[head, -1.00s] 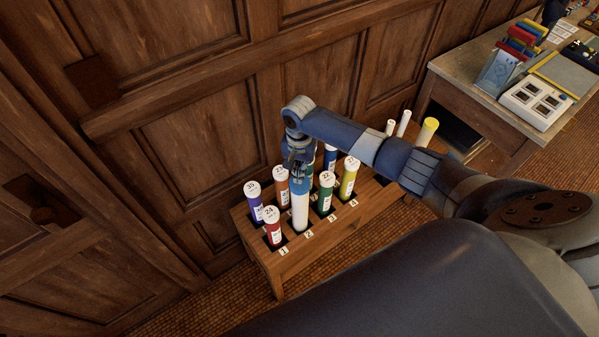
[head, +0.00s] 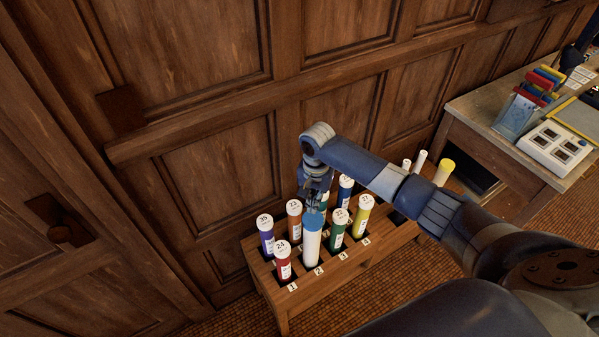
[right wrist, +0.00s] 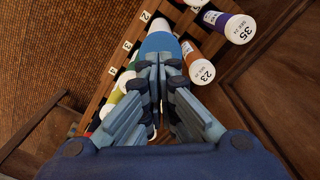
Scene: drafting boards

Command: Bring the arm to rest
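My right gripper (head: 313,203) points down right at the top of a white tube (head: 312,248) with a blue upper part, which stands upright at position 2 of the wooden rack (head: 340,270). In the right wrist view my fingers (right wrist: 158,68) are close together and overlap the end of the blue part (right wrist: 160,45). I cannot tell whether they grip it. The tube's very top is hidden by the fingers. My right arm reaches in from the right. My left gripper is not in view.
Around it stand a red tube (head: 283,265), violet tube (head: 267,240), orange tube (head: 294,222), green tube (head: 337,233) and yellow tube (head: 360,220). A panelled wall (head: 210,170) rises close behind. A desk (head: 490,130) stands to the right.

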